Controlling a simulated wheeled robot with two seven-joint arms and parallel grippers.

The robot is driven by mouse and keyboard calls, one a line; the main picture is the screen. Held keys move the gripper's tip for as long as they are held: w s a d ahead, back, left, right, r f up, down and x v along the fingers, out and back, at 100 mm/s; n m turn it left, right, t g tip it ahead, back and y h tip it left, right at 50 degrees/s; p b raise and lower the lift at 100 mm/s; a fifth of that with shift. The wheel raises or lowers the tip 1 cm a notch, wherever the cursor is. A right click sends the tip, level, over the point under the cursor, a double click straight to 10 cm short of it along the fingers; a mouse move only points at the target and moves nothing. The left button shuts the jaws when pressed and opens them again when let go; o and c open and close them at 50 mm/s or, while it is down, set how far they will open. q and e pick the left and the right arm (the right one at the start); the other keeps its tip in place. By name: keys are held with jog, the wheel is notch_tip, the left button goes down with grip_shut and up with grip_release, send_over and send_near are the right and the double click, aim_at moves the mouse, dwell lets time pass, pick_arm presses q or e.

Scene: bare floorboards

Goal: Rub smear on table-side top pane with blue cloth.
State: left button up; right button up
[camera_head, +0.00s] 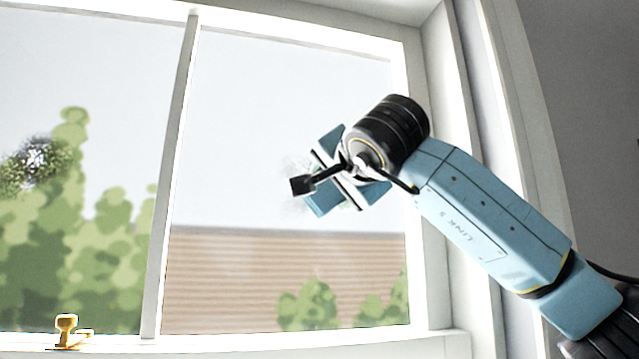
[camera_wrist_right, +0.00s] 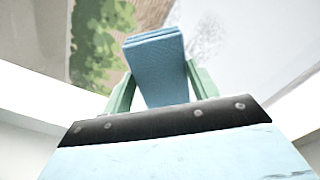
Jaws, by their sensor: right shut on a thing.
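A folded blue cloth (camera_wrist_right: 158,62) is held between the pale green fingers of my right gripper (camera_wrist_right: 163,88) in the wrist view. In the head view the right gripper (camera_head: 328,172) is in front of the right window pane (camera_head: 285,90). A faint grey smear (camera_head: 293,168) shows on that pane at the gripper's left, partly hidden by it. In the wrist view the speckled smear (camera_wrist_right: 203,38) lies just right of the cloth's far end. I cannot tell whether the cloth touches the glass. My left gripper is not in view. No table shows.
The left pane (camera_head: 90,80) bears a darker speckled patch (camera_head: 36,158). A white upright bar (camera_head: 172,180) divides the panes. A brass latch (camera_head: 67,331) stands on the lower frame at left. The white window frame (camera_head: 425,130) and grey wall are at right.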

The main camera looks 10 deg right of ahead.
jog(key=shift+f+b, duration=0.7)
jog(key=shift+f, duration=0.2)
jog(key=shift+a+r, duration=0.1)
jog(key=shift+a, duration=0.45)
jog(key=shift+s+a+p, duration=0.1)
jog(key=shift+a+p, duration=0.75)
jog(key=shift+a, duration=2.65)
jog(key=s+b, duration=0.3)
jog(key=s, duration=0.3)
jog(key=shift+d, duration=0.2)
jog(key=shift+s, duration=0.1)
